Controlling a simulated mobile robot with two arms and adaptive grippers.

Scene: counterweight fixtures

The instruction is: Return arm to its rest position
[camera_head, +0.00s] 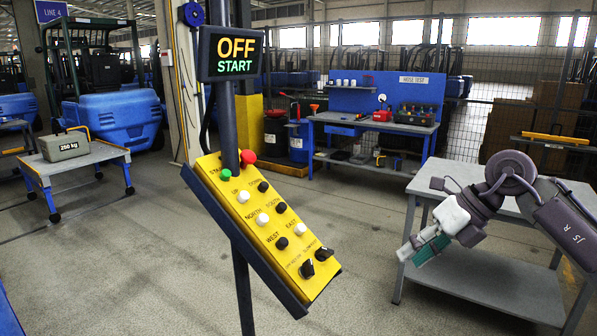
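My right arm reaches in from the right edge, in front of the grey metal table (462,186). Its gripper (416,250) points down and to the left, beside the table's left legs in the picture. A pale finger part and a teal part show close together at its end. Whether the fingers are apart or hold anything is not clear. My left gripper is not in view.
A yellow control panel (262,222) with buttons and knobs hangs tilted on a dark post. A display (232,54) above it reads OFF START. A grey 250 kg weight (65,145) sits on a low cart (92,157) at left. Open floor lies between.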

